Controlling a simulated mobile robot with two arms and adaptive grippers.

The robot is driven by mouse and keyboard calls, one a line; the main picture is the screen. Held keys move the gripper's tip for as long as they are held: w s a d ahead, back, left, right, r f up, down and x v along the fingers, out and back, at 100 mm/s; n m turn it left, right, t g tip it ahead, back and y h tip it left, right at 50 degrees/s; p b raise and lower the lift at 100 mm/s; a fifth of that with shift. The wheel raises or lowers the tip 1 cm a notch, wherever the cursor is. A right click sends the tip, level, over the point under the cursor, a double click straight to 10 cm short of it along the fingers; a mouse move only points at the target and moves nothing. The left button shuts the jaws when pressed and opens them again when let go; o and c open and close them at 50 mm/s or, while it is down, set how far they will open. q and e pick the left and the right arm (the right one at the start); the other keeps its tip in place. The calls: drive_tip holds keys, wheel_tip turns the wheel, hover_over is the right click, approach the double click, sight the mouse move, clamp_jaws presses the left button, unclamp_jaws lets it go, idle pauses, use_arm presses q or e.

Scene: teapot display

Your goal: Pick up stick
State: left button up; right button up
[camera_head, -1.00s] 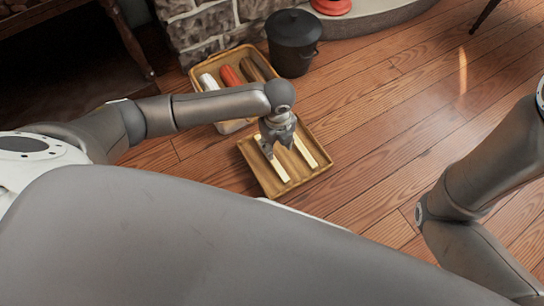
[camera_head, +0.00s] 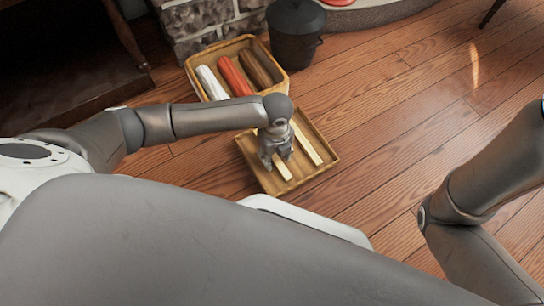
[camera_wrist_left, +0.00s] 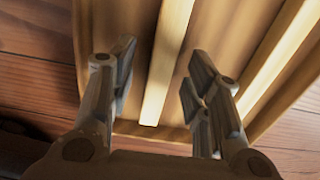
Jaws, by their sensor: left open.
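Two pale sticks lie side by side in a shallow wooden tray (camera_head: 305,172) on the floor: a left stick (camera_head: 283,172) and a right stick (camera_head: 309,147). My left gripper (camera_head: 277,161) is over the left stick and hides part of it. In the left wrist view, the open fingers (camera_wrist_left: 160,75) stand on either side of the left stick (camera_wrist_left: 166,60), with gaps on both sides. The right stick (camera_wrist_left: 278,60) lies outside the fingers, to the right. How far the fingertips are above the tray is hard to tell. My right gripper is out of view.
A wooden box (camera_head: 247,44) behind the tray holds a white roll (camera_head: 212,84), an orange roll (camera_head: 235,76) and a brown roll (camera_head: 260,66). A dark lidded pot (camera_head: 295,40) stands beside it. The floor (camera_head: 400,130) to the right is clear.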

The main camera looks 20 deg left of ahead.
use_arm(q)
drive_tip(key=shift+f, duration=0.5)
clamp_jaws()
drive_tip(key=shift+w+r, duration=0.1)
drive_tip(key=shift+r, duration=0.05)
